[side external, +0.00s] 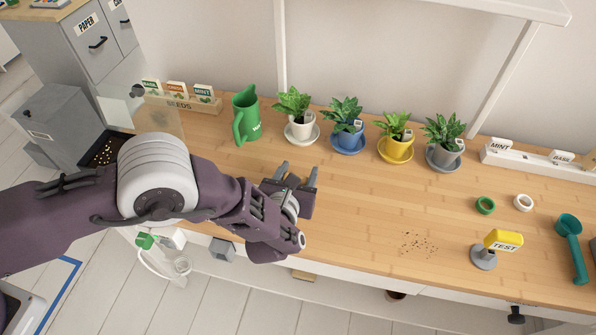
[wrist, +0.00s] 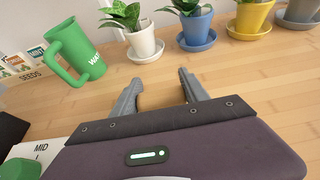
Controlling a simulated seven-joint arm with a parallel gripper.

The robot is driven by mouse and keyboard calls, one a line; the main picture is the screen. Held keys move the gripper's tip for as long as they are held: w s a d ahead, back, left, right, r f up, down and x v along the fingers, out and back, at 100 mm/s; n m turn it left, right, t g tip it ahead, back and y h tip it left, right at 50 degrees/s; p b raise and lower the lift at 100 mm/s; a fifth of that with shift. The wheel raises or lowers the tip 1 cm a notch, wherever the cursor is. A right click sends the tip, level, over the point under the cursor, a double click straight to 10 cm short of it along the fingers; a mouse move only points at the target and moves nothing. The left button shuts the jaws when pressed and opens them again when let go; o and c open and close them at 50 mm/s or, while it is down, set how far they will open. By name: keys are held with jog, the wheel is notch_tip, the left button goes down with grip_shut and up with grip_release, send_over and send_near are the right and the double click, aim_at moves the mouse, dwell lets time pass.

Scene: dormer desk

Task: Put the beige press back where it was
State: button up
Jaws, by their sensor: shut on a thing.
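My gripper (side external: 298,172) is over the left-middle of the wooden desk, in front of the potted plants. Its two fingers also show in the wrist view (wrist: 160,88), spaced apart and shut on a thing. That thing is hard to make out; its colour blends with the wood, and I take it to be the beige press. My wrist hides part of it. No other press stands out clearly on the desk.
A green watering can (side external: 246,115) and several potted plants, such as the white pot (side external: 301,130), line the back. A yellow TEST stamp (side external: 503,240), green ring (side external: 485,205), white ring (side external: 523,203) and teal scoop (side external: 573,250) are at right. Dark crumbs (side external: 418,243) lie at centre right.

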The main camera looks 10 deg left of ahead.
jog(key=shift+f, duration=0.15)
jog(key=o, duration=1.4)
jog(key=shift+c, duration=0.2)
jog(key=shift+r, duration=0.2)
jog(key=v, duration=1.2)
